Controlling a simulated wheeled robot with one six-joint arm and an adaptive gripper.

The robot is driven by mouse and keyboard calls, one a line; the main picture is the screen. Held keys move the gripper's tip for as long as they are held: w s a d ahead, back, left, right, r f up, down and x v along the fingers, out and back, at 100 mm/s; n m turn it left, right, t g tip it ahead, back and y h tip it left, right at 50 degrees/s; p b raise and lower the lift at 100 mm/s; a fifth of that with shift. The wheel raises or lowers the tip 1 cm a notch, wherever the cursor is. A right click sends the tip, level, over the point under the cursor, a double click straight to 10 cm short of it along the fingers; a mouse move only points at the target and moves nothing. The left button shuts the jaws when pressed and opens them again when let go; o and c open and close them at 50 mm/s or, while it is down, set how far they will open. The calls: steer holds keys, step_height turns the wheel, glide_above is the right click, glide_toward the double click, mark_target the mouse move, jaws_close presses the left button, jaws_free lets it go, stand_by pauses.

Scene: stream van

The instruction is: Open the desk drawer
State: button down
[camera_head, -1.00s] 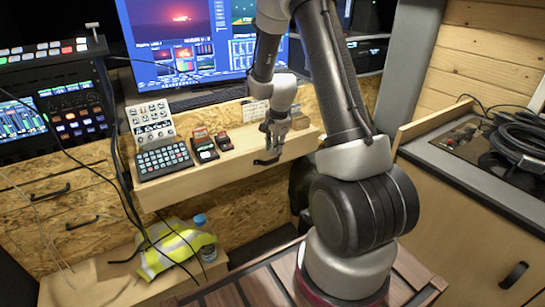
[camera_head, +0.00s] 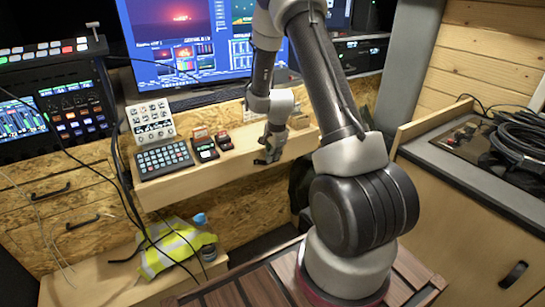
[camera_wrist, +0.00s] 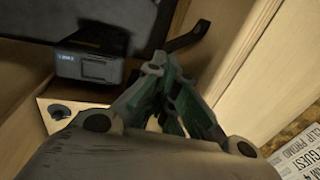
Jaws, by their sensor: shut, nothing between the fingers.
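The desk drawer (camera_head: 225,178) is a pale wooden front below the desktop in the head view. Its dark bar handle (camera_wrist: 188,37) shows in the wrist view on a pale wooden panel. In the head view the handle is hidden behind my gripper (camera_head: 265,159). My gripper is shut and empty, pointing down at the drawer front. In the wrist view its fingertips (camera_wrist: 165,70) are close to the near end of the handle; I cannot tell whether they touch it. How far the drawer stands out is not clear.
A keypad (camera_head: 165,159), a grey button panel (camera_head: 151,121) and small dark devices (camera_head: 204,149) stand on the desktop. Monitors (camera_head: 180,40) stand behind. A yellow vest (camera_head: 170,248) lies on the low bench. A cable coil (camera_head: 520,140) lies on the right counter.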

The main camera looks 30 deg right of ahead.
steer(key=shift+f, duration=0.1)
steer(key=c, duration=1.9)
jaws_free()
steer(key=r, duration=0.4)
steer(key=s+r, duration=0.1)
steer(key=r, duration=0.2)
steer(key=s+r, duration=0.1)
steer(key=r, duration=0.3)
steer(key=shift+s+r, duration=0.15)
steer(key=shift+r, duration=0.2)
